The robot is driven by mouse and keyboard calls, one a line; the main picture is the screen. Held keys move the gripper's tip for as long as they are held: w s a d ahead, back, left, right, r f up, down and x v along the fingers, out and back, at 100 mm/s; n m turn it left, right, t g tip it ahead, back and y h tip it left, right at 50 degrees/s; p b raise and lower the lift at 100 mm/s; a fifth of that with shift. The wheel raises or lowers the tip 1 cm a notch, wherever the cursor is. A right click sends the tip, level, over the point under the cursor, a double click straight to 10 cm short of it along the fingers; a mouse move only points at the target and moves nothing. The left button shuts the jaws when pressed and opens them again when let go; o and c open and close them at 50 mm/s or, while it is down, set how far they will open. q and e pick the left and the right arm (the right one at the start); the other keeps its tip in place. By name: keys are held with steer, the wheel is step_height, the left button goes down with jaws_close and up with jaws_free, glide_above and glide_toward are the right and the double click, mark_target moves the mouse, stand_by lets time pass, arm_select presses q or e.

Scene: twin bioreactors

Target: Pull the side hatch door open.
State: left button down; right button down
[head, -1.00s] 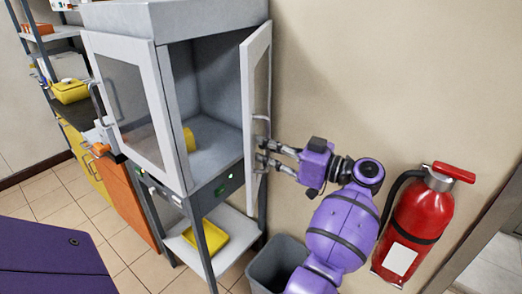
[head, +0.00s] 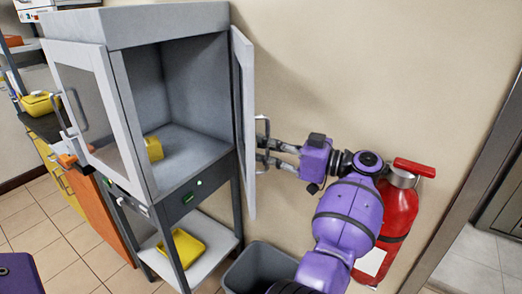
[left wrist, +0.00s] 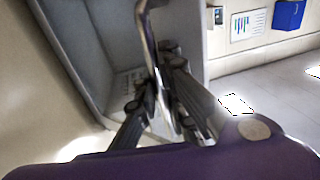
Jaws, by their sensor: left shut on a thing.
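The side hatch door (head: 245,150) is a white framed panel on the right side of the grey cabinet (head: 175,22). It stands swung open and shows nearly edge-on, with the cabinet's interior in view beside it. A curved metal handle (head: 266,127) is on its right face. My left gripper (head: 264,152), on the purple arm, is shut on this handle. In the left wrist view the handle (left wrist: 147,35) runs down between the dark fingers of the gripper (left wrist: 160,95). My right gripper is not in view.
A red fire extinguisher (head: 398,215) hangs by the wall, partly behind my arm. A grey bin (head: 240,272) stands below the door. The glazed front door (head: 85,105) has its own handle. A yellow block (head: 154,149) lies inside, and a yellow tray (head: 183,246) on the lower shelf.

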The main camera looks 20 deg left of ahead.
arm_select(q)
steer(key=shift+d+f, duration=0.15)
steer(key=shift+f, duration=0.05)
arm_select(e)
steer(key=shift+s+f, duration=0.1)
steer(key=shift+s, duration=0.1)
arm_select(q)
steer(key=c, duration=2.1)
jaws_free()
steer(key=shift+r, duration=0.15)
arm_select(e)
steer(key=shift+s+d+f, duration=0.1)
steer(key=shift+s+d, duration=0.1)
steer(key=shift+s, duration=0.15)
